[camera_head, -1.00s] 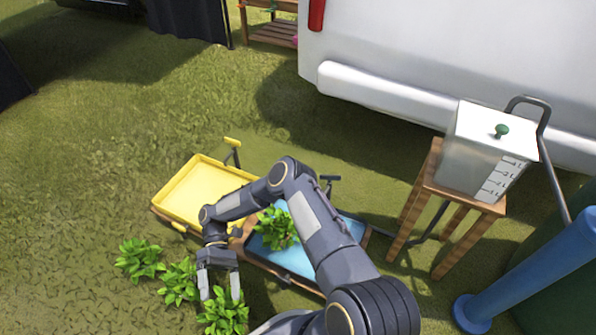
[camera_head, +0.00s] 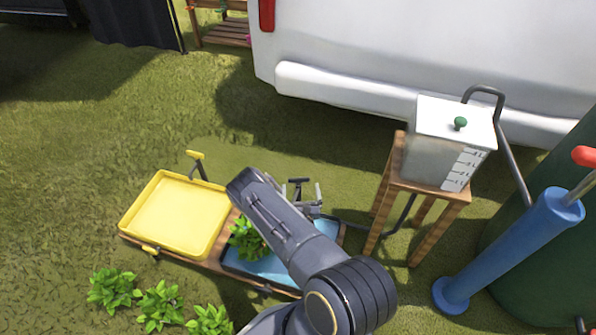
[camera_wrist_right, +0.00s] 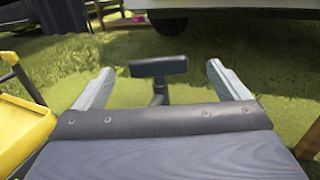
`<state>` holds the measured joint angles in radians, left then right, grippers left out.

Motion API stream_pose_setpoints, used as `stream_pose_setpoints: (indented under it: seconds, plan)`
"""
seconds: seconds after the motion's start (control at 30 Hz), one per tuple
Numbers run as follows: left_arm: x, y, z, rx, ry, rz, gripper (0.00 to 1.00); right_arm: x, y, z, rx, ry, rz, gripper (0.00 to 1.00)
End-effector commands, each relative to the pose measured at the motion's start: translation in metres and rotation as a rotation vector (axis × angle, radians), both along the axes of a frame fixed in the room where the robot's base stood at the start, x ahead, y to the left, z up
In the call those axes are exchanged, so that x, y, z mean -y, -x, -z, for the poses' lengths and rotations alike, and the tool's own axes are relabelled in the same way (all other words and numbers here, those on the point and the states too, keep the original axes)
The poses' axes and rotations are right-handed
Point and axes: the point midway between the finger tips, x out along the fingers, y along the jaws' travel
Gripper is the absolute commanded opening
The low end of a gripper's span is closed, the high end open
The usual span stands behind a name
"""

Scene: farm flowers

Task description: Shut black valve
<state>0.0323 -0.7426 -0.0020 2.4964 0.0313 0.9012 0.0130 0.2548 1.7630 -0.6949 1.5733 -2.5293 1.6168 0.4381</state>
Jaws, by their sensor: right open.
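The black valve (camera_head: 299,182) has a T-shaped handle and stands at the far side of the blue tray (camera_head: 285,268). In the right wrist view the handle of the black valve (camera_wrist_right: 158,66) lies crosswise between the two fingers, on top of a short stem. My right gripper (camera_wrist_right: 160,72) is open, with a finger on either side of the handle and gaps to both. In the head view my right gripper (camera_head: 301,196) shows beyond my forearm, close to the valve; the arm hides part of the blue tray. My left gripper is not in view.
A yellow tray (camera_head: 175,215) with a yellow valve (camera_head: 195,156) adjoins on the left. A leafy plant (camera_head: 248,240) sits in the blue tray; several more are on the grass. A white tank (camera_head: 440,150) on a wooden stand (camera_head: 390,205) and a blue pump (camera_head: 510,250) stand right.

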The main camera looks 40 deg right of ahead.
Motion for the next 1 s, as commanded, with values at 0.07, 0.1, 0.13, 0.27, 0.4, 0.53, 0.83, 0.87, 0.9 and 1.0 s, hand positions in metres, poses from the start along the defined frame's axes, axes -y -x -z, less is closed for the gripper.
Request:
stream_pose_setpoints:
  seconds: [0.07, 0.1, 0.13, 0.27, 0.4, 0.53, 0.83, 0.87, 0.9, 1.0]
  plan:
    - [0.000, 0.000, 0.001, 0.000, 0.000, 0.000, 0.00, 0.000, -0.003, 0.001, -0.009, -0.003, -0.024, 0.95]
    - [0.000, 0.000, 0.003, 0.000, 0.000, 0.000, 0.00, 0.002, -0.005, 0.002, -0.011, -0.003, -0.028, 0.95]
    - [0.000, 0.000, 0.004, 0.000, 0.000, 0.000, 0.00, 0.004, -0.008, 0.002, -0.012, -0.003, -0.029, 0.95]
    - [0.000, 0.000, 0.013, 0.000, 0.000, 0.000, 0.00, 0.016, -0.022, 0.003, -0.008, -0.001, -0.026, 0.95]
    - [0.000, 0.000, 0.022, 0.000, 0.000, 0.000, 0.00, 0.031, -0.040, 0.003, -0.008, -0.001, -0.025, 0.95]
    - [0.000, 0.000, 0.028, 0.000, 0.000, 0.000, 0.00, 0.042, -0.053, 0.003, -0.008, -0.003, -0.025, 0.95]
    - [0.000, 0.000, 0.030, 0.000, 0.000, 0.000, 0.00, 0.049, -0.062, 0.001, -0.012, -0.002, -0.026, 0.95]
    - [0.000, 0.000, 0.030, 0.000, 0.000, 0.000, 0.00, 0.049, -0.062, 0.001, -0.012, -0.002, -0.026, 0.95]
    - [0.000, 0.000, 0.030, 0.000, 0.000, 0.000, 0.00, 0.049, -0.062, 0.001, -0.012, -0.002, -0.026, 0.95]
    - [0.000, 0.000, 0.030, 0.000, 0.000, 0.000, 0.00, 0.049, -0.061, 0.001, -0.012, -0.002, -0.026, 0.88]
